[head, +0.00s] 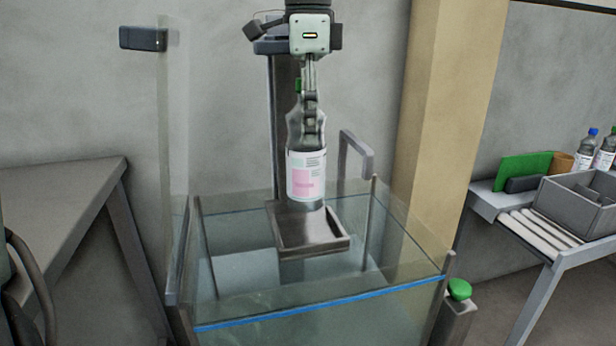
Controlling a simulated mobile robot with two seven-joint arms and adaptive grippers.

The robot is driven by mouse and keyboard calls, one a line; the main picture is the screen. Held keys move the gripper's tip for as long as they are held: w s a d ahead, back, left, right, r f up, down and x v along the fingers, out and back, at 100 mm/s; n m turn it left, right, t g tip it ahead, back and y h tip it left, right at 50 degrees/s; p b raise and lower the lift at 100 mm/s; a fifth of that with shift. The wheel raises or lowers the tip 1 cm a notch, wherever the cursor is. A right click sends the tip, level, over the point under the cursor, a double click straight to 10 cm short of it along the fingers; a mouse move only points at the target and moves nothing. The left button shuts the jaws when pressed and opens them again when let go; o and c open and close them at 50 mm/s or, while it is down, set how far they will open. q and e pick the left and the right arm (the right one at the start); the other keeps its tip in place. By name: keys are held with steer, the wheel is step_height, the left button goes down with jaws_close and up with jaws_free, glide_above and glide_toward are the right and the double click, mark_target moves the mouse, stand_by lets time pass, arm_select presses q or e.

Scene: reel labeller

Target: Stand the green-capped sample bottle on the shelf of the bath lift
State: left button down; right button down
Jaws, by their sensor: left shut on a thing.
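The sample bottle (306,176) is clear, with a white and pink label and a bit of green cap showing behind the gripper's fingers. It is upright. My left gripper (312,132) comes down from above and is shut on the bottle's upper part. The bath lift's shelf (312,244) is a small dark metal tray with a raised rim, inside the glass bath (320,312). The bottle's base is at the back part of the shelf in the picture; I cannot tell whether it touches the shelf floor. My right gripper is out of view.
A green button (459,289) stands at the bath's front right corner. A grey table (62,200) is at left. A side bench at right holds a grey divided bin (570,210) and other bottles (585,150).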

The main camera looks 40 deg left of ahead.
mark_target(309, 158)
arm_select(q)
step_height(309, 158, down, 2)
steer(key=shift+f, duration=0.1)
step_height(309, 158, down, 4)
steer(key=shift+r, duration=0.25)
steer(key=shift+f, duration=0.2)
steer(key=shift+r, duration=0.1)
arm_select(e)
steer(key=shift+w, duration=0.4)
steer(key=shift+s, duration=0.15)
